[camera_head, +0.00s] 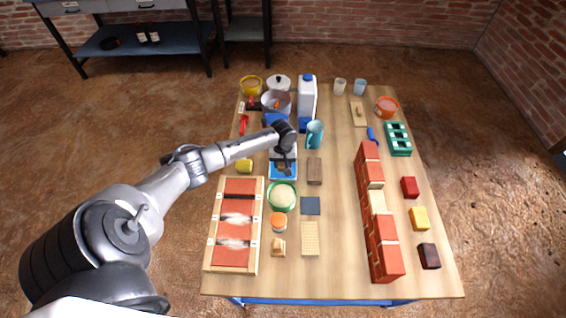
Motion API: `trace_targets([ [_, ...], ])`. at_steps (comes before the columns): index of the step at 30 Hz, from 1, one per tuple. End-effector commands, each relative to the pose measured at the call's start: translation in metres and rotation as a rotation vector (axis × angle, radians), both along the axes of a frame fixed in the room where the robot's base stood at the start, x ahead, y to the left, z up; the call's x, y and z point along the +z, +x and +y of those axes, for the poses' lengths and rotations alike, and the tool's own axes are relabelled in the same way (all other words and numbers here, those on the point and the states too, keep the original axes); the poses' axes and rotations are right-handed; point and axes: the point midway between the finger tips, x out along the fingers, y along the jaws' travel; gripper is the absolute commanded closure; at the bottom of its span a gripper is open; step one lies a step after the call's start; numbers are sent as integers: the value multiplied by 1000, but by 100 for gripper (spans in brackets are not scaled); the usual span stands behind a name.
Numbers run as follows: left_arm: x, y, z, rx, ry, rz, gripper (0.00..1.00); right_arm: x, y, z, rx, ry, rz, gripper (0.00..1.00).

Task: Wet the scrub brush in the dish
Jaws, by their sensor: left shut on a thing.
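My right gripper is not in view.
A brown block (314,171) lies right of the dish, and a green bowl (282,196) stands in front of it. A blue pitcher (315,134) stands behind. A brick wall (378,215) runs along the right. A framed brick panel (236,225) lies front left.

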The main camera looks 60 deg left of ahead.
Motion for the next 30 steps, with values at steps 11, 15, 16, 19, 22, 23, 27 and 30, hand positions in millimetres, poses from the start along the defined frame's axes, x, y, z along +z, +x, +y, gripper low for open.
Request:
trace_targets([
  [11,0,0,0,0,0,0,79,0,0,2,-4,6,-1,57],
  [15,0,0,0,0,0,0,79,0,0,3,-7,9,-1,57],
  [16,0,0,0,0,0,0,79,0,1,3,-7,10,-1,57],
  [19,-1,0,0,0,0,0,79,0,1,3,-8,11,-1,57],
  [22,-2,0,0,0,0,0,79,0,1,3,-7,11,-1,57],
  [23,-2,0,0,0,0,0,79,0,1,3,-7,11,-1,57],
  [27,-4,0,0,1,0,0,79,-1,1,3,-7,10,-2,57],
  [30,-5,0,0,1,0,0,79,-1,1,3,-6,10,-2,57],
])
